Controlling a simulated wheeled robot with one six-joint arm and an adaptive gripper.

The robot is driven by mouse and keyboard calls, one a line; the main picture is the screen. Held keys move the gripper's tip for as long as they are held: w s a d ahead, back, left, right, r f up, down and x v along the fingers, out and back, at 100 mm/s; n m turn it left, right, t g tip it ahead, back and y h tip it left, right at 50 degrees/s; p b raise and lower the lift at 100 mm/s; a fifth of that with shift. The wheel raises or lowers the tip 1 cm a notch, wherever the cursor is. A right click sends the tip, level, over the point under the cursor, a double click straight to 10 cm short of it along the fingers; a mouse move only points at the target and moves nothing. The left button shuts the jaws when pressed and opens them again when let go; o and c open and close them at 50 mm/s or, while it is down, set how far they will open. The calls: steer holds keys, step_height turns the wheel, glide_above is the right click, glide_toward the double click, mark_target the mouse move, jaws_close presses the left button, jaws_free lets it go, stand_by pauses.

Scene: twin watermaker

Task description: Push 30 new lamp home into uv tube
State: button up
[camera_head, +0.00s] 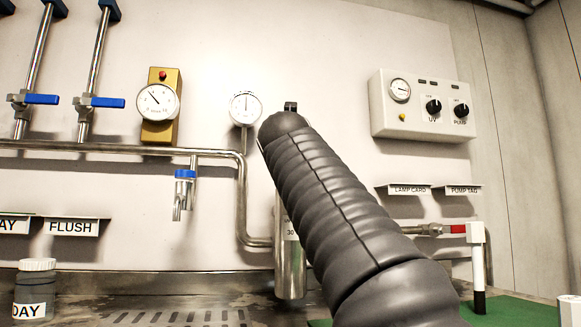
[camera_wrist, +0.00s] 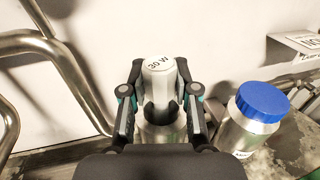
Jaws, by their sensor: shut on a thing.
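The lamp's pale cap marked "30 W" (camera_wrist: 158,72) stands upright between the fingers of my gripper (camera_wrist: 160,98) in the wrist view. The gripper is shut on it, one finger on each side. The steel UV tube (camera_wrist: 158,133) shows directly below the lamp, in line with it. How deep the lamp sits in the tube cannot be told. In the head view the lower part of the steel UV tube (camera_head: 290,270) shows on the wall, with a partly covered label. My dark arm hides its upper part, the lamp and the gripper.
A steel bottle with a blue cap (camera_wrist: 262,102) stands close right of the gripper. Steel pipes (camera_wrist: 45,55) run at the left. In the head view a control box (camera_head: 420,105) hangs at the right, and a DAY bottle (camera_head: 36,290) stands at lower left.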

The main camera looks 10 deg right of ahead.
steer(key=shift+f, duration=0.6)
steer(key=o, duration=1.1)
steer(key=shift+c, duration=0.2)
steer(key=v, duration=1.2)
steer(key=shift+r, duration=0.1)
